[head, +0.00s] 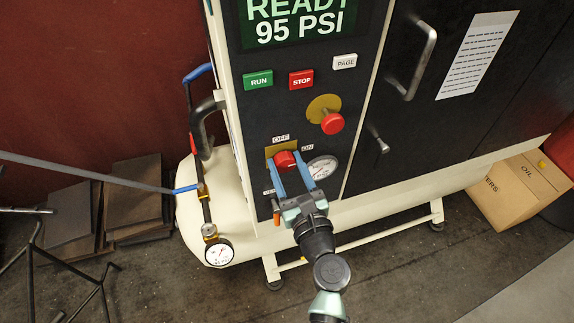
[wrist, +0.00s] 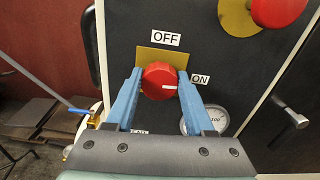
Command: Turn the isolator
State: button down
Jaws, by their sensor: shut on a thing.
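The isolator is a red rotary knob (head: 284,159) on a yellow plate (wrist: 162,57) on the dark front panel of the compressor. An OFF label (wrist: 166,38) is above it and an ON label (wrist: 200,79) to its right. A third label lower left is partly hidden. My gripper (head: 288,172) has its two blue fingers on either side of the knob. In the wrist view the gripper (wrist: 160,88) is shut on the red knob (wrist: 160,75). A short pale mark on the knob's face lies roughly level, at its right part.
A red mushroom button (head: 332,123) is above right of the knob, and a round gauge (head: 323,167) is close beside the right finger. Green RUN (head: 258,80) and red STOP (head: 301,79) buttons are higher up. A blue-handled valve pipe (head: 205,200) stands at left. A cardboard box (head: 520,190) is at right.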

jog(key=n+b, duration=0.2)
jog(key=n, duration=0.2)
jog(key=shift+a+f, duration=0.1)
jog(key=shift+f, duration=0.05)
jog(key=n+b, duration=0.2)
jog(key=n, duration=0.2)
jog(key=shift+f+n+b, duration=0.1)
jog(key=shift+n+b, duration=0.2)
jog(key=n+b, duration=0.3)
jog(key=n, duration=0.2)
jog(key=shift+s+a+f, duration=0.1)
jog(key=shift+n+b, duration=1.25)
jog(key=shift+n, duration=0.65)
jog(key=shift+c, duration=1.3)
grip_release()
jog(key=b+v, duration=0.1)
jog(key=v, duration=1.2)
jog(key=shift+b, duration=0.35)
jog(key=shift+r, duration=0.2)
